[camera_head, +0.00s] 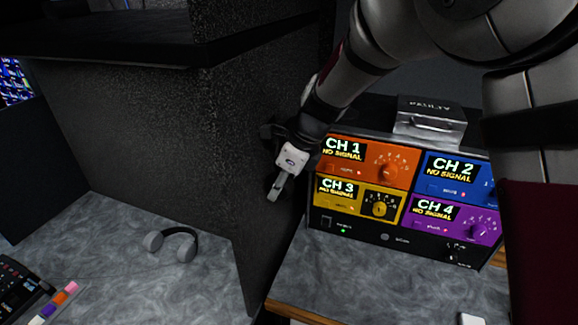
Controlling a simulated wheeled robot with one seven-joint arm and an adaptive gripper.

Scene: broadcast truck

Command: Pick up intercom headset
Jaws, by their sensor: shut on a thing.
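A grey headset (172,242) lies on the grey stone-patterned counter at the lower left, its band arched between two ear cups. My gripper (276,189) is well to the right of it and higher, beside the dark partition and left of the channel unit. It points downward. It is shut on a small dark thing (270,180), mostly hidden behind the finger and hard to make out against the partition. I cannot tell whether this is part of another headset. The grey headset is apart from my gripper.
The dark partition (150,130) divides the left counter from the right one. The channel unit (385,238), with orange, blue, yellow and purple panels, stands close right of my gripper, a silver box (430,122) on top. A button panel (20,285) sits lower left.

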